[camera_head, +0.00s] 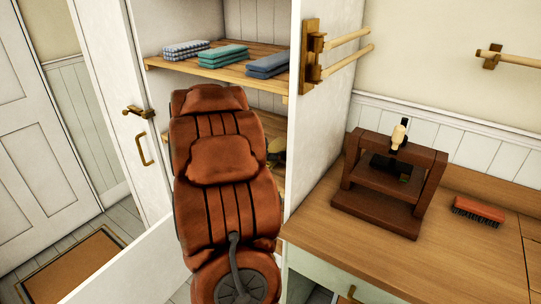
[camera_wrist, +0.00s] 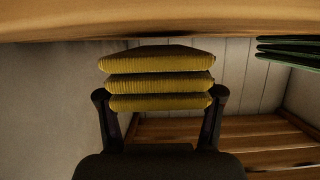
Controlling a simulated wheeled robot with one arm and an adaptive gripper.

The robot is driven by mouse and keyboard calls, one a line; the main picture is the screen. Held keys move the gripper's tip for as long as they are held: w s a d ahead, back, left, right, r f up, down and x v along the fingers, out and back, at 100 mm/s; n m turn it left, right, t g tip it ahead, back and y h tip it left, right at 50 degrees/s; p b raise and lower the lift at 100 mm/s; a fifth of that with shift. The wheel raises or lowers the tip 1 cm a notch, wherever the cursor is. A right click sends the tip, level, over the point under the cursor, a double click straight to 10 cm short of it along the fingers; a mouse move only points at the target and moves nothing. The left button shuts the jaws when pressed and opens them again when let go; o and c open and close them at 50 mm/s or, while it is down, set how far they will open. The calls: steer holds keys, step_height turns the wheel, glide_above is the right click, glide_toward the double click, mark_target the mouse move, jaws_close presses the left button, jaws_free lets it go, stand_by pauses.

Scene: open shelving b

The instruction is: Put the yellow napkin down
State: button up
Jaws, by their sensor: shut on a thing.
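The yellow napkin (camera_wrist: 160,82) shows in the wrist view as a folded, ribbed yellow stack of layers. My gripper (camera_wrist: 160,104) is shut on it, with one dark finger at each side. The napkin's upper edge in that picture lies close to a wooden shelf board (camera_wrist: 150,22); I cannot tell whether they touch. In the head view a small yellow patch of the napkin (camera_head: 281,157) shows beside my brown arm, inside the open shelving below the upper shelf. My arm hides most of the gripper and napkin there.
Checked blue (camera_head: 186,49), teal (camera_head: 223,56) and dark blue (camera_head: 268,65) folded cloths lie on the upper shelf (camera_head: 170,66). A green folded cloth (camera_wrist: 288,50) is right of the napkin in the wrist view. A counter with a brown stand (camera_head: 375,215) and brush (camera_head: 479,211) is at right.

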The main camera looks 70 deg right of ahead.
steer(key=shift+f, duration=0.45)
steer(key=shift+f, duration=0.15)
steer(key=o, duration=1.2)
steer(key=shift+r, duration=0.25)
steer(key=shift+w+a+r, duration=0.15)
steer(key=shift+a, duration=0.25)
steer(key=v, duration=1.1)
steer(key=shift+b, duration=0.35)
